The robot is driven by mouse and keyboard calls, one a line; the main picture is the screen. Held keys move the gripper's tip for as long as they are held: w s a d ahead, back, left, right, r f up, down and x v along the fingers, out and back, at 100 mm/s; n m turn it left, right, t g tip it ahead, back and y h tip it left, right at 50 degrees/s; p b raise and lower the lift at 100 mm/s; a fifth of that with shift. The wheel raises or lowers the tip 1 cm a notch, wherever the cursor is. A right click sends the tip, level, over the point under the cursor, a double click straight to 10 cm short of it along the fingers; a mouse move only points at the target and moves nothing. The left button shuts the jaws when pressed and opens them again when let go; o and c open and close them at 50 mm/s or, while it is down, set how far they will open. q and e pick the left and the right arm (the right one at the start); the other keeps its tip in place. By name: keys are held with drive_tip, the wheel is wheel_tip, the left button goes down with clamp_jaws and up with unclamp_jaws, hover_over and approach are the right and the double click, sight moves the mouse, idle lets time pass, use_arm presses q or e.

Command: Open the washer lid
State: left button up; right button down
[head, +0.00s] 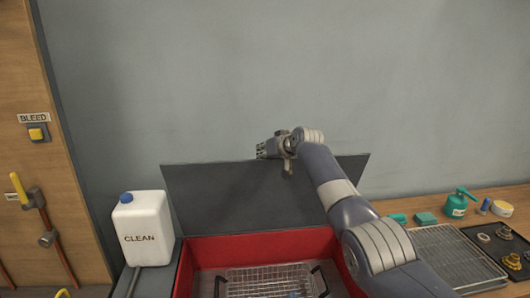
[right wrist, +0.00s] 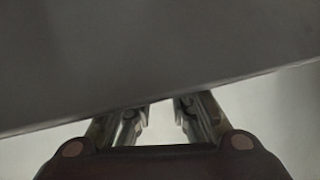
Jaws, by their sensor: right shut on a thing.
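The washer is a red open-topped box (head: 215,245) at the lower middle of the head view, with a wire basket (head: 265,277) inside. Its dark grey lid (head: 215,200) stands raised at the back, close to upright before the wall. My right gripper (head: 270,151) is at the lid's top edge, shut on it; the arm hides part of the lid's right side. In the right wrist view the lid (right wrist: 140,60) fills the upper part, and my right fingertips (right wrist: 160,108) meet its edge. My left gripper is not in view.
A white CLEAN jug (head: 144,230) stands left of the washer. To the right are a wire rack (head: 455,255), a dark tray with metal parts (head: 500,245) and a green sprayer can (head: 458,205). A grey wall is behind; a wooden panel with a BLEED button (head: 37,133) is at left.

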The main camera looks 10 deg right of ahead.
drive_tip(key=shift+s+d+f, duration=0.1)
drive_tip(key=shift+d+f, duration=0.1)
drive_tip(key=shift+f, duration=0.55)
drive_tip(key=c, duration=1.3)
unclamp_jaws()
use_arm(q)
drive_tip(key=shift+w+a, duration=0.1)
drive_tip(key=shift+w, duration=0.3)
use_arm(e)
drive_tip(key=shift+d+r, duration=0.1)
drive_tip(key=shift+r, duration=0.05)
drive_tip(key=shift+r, duration=0.1)
drive_tip(key=shift+v, duration=5.9)
drive_tip(key=shift+r, duration=0.15)
